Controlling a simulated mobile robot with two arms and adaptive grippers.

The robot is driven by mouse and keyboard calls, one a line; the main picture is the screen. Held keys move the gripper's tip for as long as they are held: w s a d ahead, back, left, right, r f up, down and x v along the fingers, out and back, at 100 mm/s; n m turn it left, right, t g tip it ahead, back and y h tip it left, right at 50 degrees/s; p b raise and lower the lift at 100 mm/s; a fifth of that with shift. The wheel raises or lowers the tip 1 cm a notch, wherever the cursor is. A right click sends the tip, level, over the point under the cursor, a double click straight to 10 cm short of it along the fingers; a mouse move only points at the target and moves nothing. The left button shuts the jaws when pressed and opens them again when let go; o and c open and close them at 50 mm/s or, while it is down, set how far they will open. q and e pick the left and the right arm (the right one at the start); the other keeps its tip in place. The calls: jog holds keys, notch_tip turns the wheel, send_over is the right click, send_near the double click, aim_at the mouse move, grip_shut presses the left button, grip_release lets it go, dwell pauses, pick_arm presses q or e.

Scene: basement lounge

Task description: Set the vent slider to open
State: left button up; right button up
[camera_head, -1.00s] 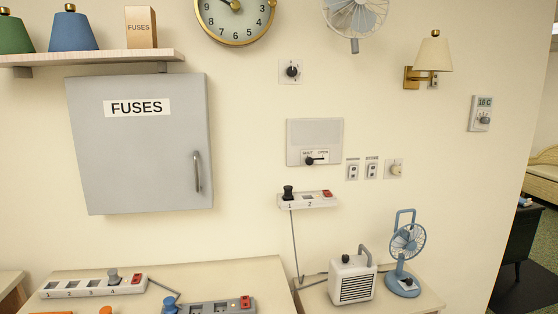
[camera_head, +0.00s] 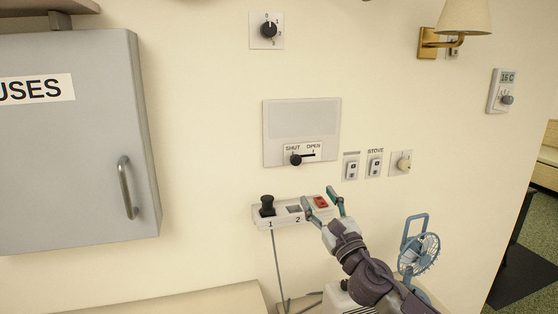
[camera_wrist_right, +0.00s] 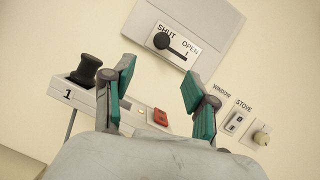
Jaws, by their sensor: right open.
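The vent plate (camera_head: 301,118) is a light grey panel on the wall, with a label reading SHUT on the left and OPEN on the right. Its black slider knob (camera_head: 296,160) sits at the SHUT end of the slot. In the right wrist view the knob (camera_wrist_right: 163,41) shows beyond the fingertips, with the slot running right towards OPEN. My right gripper (camera_head: 322,193) is open and empty, below and right of the slider, in front of the power strip. Its teal fingers (camera_wrist_right: 158,80) stand apart in the wrist view. My left gripper is not in view.
The power strip (camera_head: 275,221) with a black plug (camera_head: 267,205) and a red switch is just below the vent. Switches (camera_head: 375,165) and a cream knob (camera_head: 402,163) are to its right. A fuse cabinet (camera_head: 85,200) is left; a blue fan (camera_head: 414,255) stands below right.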

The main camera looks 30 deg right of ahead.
aim_at(297, 162)
jog(key=p+x, duration=0.1)
jog(key=x, duration=0.3)
jog(key=p+x, duration=0.1)
jog(key=x, duration=0.3)
jog(key=p+x, duration=0.1)
jog(key=x, duration=0.3)
jog(key=shift+r+p, duration=0.3)
jog(key=shift+p, duration=0.05)
jog(key=shift+w, duration=0.3)
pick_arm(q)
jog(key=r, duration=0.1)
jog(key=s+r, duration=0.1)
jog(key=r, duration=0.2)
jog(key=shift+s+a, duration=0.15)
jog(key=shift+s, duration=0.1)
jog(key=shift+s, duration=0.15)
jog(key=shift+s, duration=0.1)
pick_arm(e)
grip_shut()
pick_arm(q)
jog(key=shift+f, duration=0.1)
